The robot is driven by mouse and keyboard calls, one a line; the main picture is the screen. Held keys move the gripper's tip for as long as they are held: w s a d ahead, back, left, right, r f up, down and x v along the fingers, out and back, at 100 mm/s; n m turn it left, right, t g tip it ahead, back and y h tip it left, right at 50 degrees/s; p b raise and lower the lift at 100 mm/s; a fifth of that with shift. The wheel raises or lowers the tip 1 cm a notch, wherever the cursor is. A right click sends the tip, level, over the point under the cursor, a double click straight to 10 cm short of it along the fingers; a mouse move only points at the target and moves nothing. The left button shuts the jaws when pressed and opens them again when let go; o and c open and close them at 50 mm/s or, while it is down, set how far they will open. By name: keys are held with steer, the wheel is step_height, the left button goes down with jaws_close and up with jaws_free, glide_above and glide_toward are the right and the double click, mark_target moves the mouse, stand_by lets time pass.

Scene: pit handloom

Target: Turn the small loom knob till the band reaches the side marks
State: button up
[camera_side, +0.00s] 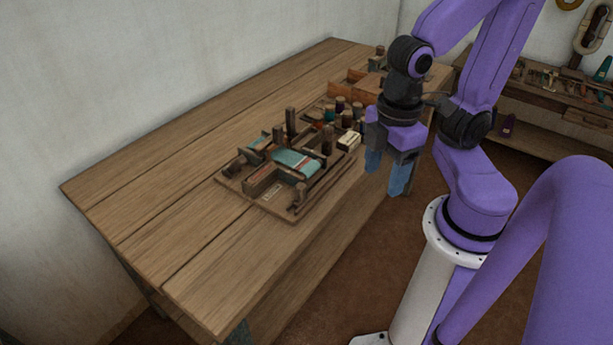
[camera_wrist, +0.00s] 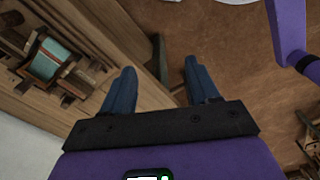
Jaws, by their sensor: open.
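The small loom (camera_side: 262,187) sits on the wooden table, with a teal band (camera_side: 292,160) wound across it and a reddish stripe near the band's front end. Dark upright posts stand around the loom. The band also shows at the upper left of the wrist view (camera_wrist: 47,62). The knob and the side marks are too small to tell apart. My gripper (camera_side: 387,184) is open and empty, with blue fingers pointing down, off the table's right edge and to the right of the loom.
The wooden table (camera_side: 190,220) is bare to the front and left of the loom. Several spools and a pale block (camera_side: 349,141) stand behind the loom, with a wooden box (camera_side: 352,86) farther back. A shelf of tools (camera_side: 560,95) stands at the right wall.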

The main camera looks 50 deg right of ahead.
steer(key=shift+w, duration=0.1)
steer(key=w+r, duration=0.2)
steer(key=w, duration=0.8)
step_height(320, 180, up, 2)
steer(key=m, duration=0.3)
glide_above(326, 127)
step_height(326, 127, down, 17)
steer(key=shift+s, duration=0.1)
